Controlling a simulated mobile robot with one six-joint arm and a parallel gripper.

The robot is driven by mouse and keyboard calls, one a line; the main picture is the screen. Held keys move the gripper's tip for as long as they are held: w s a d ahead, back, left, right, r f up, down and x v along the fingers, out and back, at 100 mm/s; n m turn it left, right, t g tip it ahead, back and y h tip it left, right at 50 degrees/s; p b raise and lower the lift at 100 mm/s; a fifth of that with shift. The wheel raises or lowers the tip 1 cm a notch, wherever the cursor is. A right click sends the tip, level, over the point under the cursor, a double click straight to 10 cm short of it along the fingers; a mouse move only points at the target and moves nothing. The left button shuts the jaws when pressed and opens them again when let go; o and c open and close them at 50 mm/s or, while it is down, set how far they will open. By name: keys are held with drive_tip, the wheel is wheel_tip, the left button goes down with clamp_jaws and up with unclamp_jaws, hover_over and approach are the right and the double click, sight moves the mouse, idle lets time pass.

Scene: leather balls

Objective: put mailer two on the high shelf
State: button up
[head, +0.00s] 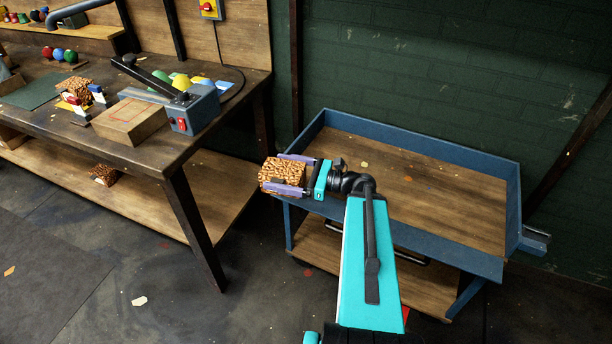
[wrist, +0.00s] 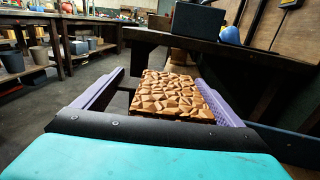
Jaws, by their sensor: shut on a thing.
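My gripper (head: 292,174) is shut on a brown mottled package (head: 281,176), held between its purple fingers to the left of the blue cart. The package also shows in the wrist view (wrist: 172,96), with a faceted brown pattern on top. No number is readable on it. Two similar mottled packages are in the head view: one (head: 76,90) on the workbench and one (head: 104,175) on the board below. I cannot tell by a label which is mailer two. A raised wooden shelf (head: 75,38) runs behind the bench at upper left, carrying small coloured balls.
The workbench (head: 60,128) carries a cardboard-coloured box (head: 130,121), a blue machine (head: 194,110) with a black lever and several balls. The blue-rimmed cart (head: 425,165) has a mostly bare wooden top. Dark floor lies between bench and cart.

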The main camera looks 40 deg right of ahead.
drive_tip(key=w+a+r+n+g+y, duration=0.1)
drive_tip(key=w+a, duration=0.3)
drive_tip(key=a, duration=0.6)
drive_tip(key=w+a+r+n+g+y, duration=0.2)
drive_tip(key=w+a, duration=0.1)
drive_tip(key=a, duration=0.7)
drive_tip(key=shift+w+r, duration=0.35)
drive_tip(key=shift+r, duration=0.05)
drive_tip(key=shift+d, duration=0.1)
